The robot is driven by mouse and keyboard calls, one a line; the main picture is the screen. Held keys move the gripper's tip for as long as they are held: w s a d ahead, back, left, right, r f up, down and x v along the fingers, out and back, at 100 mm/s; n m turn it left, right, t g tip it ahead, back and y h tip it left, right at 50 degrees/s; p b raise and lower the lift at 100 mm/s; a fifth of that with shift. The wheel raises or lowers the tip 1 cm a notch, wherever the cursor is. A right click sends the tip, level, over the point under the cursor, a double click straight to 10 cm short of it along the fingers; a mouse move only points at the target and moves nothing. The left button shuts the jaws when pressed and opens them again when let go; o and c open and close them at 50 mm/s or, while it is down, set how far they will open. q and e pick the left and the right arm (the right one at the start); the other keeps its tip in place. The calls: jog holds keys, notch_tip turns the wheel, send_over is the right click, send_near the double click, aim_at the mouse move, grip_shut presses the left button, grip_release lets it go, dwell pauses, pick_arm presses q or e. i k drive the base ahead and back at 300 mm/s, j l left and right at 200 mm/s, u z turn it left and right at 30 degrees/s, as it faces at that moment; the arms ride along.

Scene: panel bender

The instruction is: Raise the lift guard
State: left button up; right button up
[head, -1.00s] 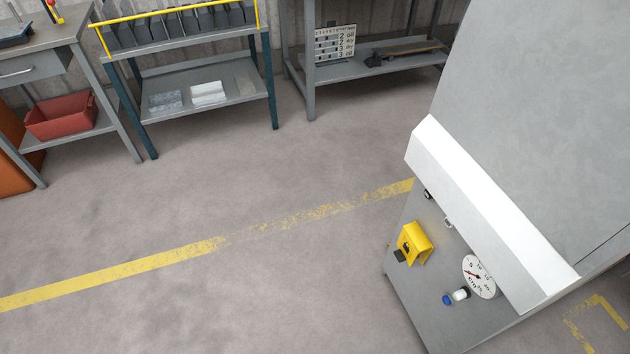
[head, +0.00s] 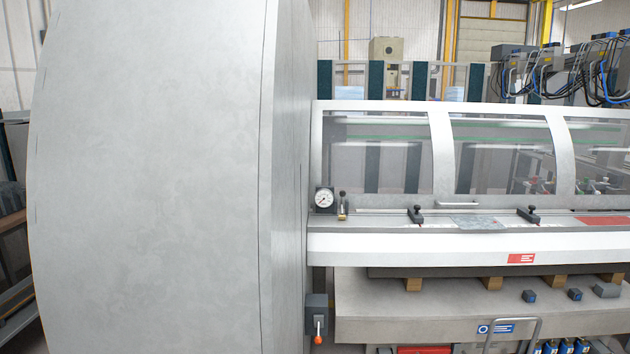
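The guard (head: 443,150) is a light grey curved frame with several clear windows, running along the machine on the right of the head view. It looks lowered, its bottom edge near the work ledge (head: 400,243). A thin bar handle (head: 457,204) sits at its lower edge, between the first and second windows. Behind the windows, dark upright parts and small fittings show. Neither of my grippers is in view.
A tall grey cabinet (head: 150,180) fills the left side. A pressure gauge (head: 324,198) stands beside the guard's left end. Two black clamps (head: 416,214) sit on the ledge. Below are a grey box with an orange-tipped lever (head: 318,328) and a table with a rail handle (head: 512,330).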

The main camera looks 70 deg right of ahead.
aim_at(442, 197)
jog(key=z, duration=3.1)
jog(key=i+z, duration=0.25)
jog(key=k+l, duration=0.05)
jog(key=k, duration=0.05)
